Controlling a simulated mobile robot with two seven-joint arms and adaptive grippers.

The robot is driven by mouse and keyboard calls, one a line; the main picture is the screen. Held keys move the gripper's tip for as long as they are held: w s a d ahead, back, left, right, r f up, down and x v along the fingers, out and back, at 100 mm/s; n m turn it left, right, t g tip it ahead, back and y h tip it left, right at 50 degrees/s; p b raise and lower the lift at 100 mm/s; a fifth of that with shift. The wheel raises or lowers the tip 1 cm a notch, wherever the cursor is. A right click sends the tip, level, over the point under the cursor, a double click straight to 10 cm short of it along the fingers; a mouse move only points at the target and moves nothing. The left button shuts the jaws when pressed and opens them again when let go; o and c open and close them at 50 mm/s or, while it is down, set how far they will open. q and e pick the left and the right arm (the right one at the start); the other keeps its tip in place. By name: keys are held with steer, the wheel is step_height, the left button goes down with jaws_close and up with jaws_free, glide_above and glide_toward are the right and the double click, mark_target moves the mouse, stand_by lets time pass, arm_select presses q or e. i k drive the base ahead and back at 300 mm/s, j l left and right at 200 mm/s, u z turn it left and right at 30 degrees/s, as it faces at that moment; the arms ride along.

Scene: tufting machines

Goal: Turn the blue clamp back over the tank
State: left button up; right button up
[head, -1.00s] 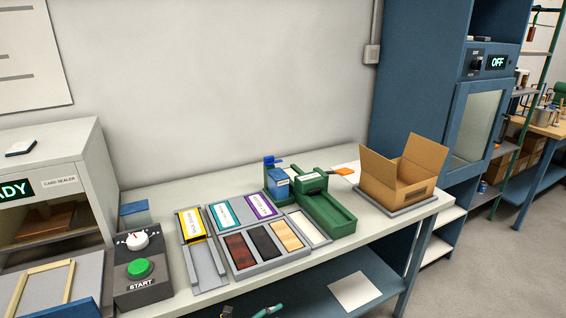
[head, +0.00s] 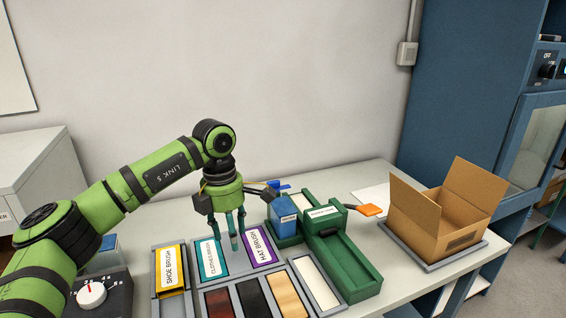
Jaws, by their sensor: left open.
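The blue clamp (head: 279,185) shows as a small bright blue piece at the back of the green machine (head: 350,281), just above and behind the blue tank (head: 284,208). The tank is a small box with a white label on the machine's left side. My left gripper (head: 237,235) points down over the teal and purple boxes, left of the tank. It is open and empty, with one dark finger joint close to the clamp in the picture. I cannot tell whether they touch. The gripper hides part of the space left of the tank. My right gripper is not in view.
An orange-tipped lever (head: 370,210) sticks out right of the machine. An open cardboard box (head: 435,220) stands on a grey tray at the right. A yellow box (head: 171,268) and a dial box (head: 98,296) lie left.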

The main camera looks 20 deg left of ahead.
mark_target(275, 185)
steer(key=i, duration=1.1)
